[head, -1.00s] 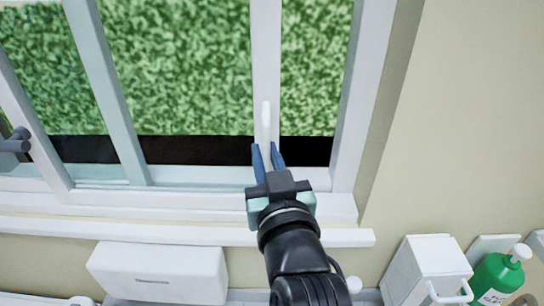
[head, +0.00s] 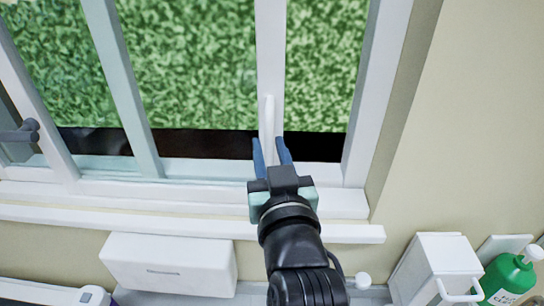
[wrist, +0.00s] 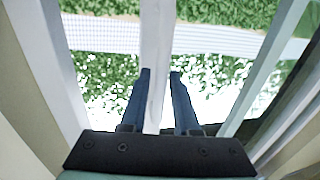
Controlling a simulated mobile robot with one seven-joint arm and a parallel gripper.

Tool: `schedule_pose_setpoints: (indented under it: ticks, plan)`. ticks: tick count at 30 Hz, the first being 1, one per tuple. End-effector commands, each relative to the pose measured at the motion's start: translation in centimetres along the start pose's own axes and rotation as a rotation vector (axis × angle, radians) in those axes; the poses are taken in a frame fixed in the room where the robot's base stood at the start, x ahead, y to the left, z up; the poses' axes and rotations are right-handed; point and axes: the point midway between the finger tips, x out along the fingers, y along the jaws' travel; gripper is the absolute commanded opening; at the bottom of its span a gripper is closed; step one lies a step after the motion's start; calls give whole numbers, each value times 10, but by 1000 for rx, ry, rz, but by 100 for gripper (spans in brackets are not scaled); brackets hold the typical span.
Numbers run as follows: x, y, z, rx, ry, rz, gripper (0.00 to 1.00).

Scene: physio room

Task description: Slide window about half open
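The window has a white frame (head: 370,95) and a sliding sash with a white upright stile (head: 270,45). A slim white vertical handle (head: 267,125) is fixed to the stile's lower part. My gripper (head: 271,148) is at the handle's lower end, with one blue finger on each side of it. In the wrist view my gripper (wrist: 158,75) has its fingers apart, straddling the white strip of stile and handle. A gap shows beside the right finger; contact at the tips is unclear. Green foliage shows on both sides of the stile.
A white sill (head: 180,222) runs below the window. A dark handle (head: 22,131) is at the far left. Below are a white box (head: 168,265), a white container (head: 435,265) and a green pump bottle (head: 508,277). The beige wall at right is bare.

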Motion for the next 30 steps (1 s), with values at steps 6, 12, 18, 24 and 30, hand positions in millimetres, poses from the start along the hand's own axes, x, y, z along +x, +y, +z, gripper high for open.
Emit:
schedule_pose_setpoints:
  ticks: [6, 12, 18, 24, 30]
  plan:
    - [-20, 0, 3, 1, 3, 1, 30]
    - [-61, 1, 4, 0, 3, 3, 30]
    - [-84, -1, -5, 2, -9, -7, 30]
    - [-96, -1, -5, 2, -8, -7, 30]
    - [-112, 0, -2, 4, -6, -2, 30]
